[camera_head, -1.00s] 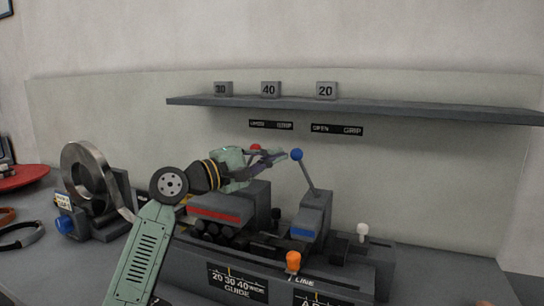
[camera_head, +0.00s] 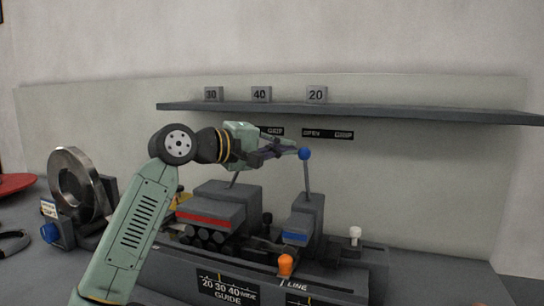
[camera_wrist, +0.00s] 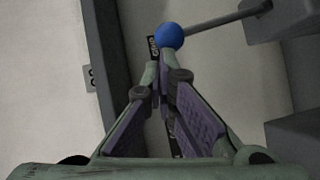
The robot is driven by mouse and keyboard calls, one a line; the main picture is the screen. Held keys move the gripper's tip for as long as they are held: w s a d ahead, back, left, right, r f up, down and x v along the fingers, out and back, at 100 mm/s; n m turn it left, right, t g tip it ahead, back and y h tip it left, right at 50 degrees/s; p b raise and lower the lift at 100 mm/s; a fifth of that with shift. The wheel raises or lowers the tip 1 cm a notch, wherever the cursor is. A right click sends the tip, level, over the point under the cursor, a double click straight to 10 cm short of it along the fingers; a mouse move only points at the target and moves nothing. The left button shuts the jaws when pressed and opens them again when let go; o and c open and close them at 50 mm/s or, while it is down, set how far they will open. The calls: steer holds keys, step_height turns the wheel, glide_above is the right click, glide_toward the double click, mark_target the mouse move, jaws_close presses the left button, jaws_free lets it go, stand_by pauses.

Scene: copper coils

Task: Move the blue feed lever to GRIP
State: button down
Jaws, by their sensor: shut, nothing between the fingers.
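The blue feed lever has a blue ball knob (camera_head: 305,154) on a thin grey rod that stands nearly upright above the blue-striped block (camera_head: 296,238). In the wrist view the blue ball (camera_wrist: 169,35) is just beyond my fingertips, touching or almost touching them. My gripper (camera_head: 294,151) is left of the ball, its fingers closed together with nothing between them; the closed tips also show in the wrist view (camera_wrist: 161,58). The OPEN/GRIP label (camera_head: 328,134) is on the wall panel behind, above and right of the ball.
A red-striped block (camera_head: 205,217) with a second rod stands below my gripper; that lever's top is hidden. A shelf (camera_head: 350,113) with number blocks crosses above. An orange knob (camera_head: 285,264) and a white knob (camera_head: 355,233) stand on the machine. Space right of the ball looks clear.

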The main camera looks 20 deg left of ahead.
steer(key=d+m+g+y, duration=0.1)
steer(key=d+m+y, duration=0.2)
steer(key=d, duration=0.5)
steer(key=shift+s+d+r+m+g+y, duration=0.15)
steer(key=shift+r+m+g+y, duration=0.3)
steer(key=shift+m, duration=0.25)
